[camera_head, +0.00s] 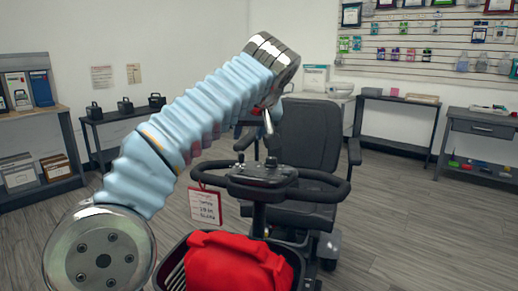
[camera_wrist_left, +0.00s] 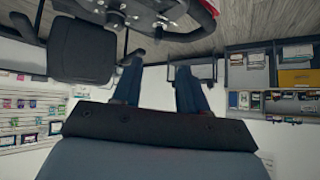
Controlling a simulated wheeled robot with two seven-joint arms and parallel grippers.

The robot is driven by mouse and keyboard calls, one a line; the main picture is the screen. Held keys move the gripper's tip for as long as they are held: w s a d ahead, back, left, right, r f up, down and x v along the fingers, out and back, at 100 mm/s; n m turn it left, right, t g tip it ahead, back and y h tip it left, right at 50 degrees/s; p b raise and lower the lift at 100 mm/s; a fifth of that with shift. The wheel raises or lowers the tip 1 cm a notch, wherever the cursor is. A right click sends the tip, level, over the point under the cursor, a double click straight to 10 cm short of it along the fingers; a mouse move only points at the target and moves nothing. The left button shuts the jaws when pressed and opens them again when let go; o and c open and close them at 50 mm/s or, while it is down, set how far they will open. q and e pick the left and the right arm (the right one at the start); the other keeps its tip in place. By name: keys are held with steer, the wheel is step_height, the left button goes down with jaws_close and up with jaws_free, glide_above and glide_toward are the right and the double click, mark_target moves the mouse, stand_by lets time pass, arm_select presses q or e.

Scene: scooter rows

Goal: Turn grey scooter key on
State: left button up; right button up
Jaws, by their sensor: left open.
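A dark grey scooter (camera_head: 312,132) stands in the middle of the head view, with a padded seat and a tiller with a black control console (camera_head: 262,174) between looped handlebars. No key can be made out on the console. My left arm reaches up from the lower left and its wrist bends down. My left gripper (camera_head: 268,124) hangs above the console, apart from it and partly hidden by its wrist. In the left wrist view my left gripper (camera_wrist_left: 158,68) has its two fingers apart with nothing between them. My right gripper is not in view.
A basket (camera_head: 172,277) with a red bag (camera_head: 238,266) sits in front of the tiller. A red-edged tag (camera_head: 205,206) hangs from the left handlebar. Shelves and side tables (camera_head: 398,123) line the walls. The floor (camera_head: 420,220) to the right is clear.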

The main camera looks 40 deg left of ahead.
mark_target(242, 154)
arm_select(q)
steer(key=x, duration=1.4)
steer(key=shift+w+r, duration=0.1)
steer(key=shift+r, duration=0.05)
jaws_close()
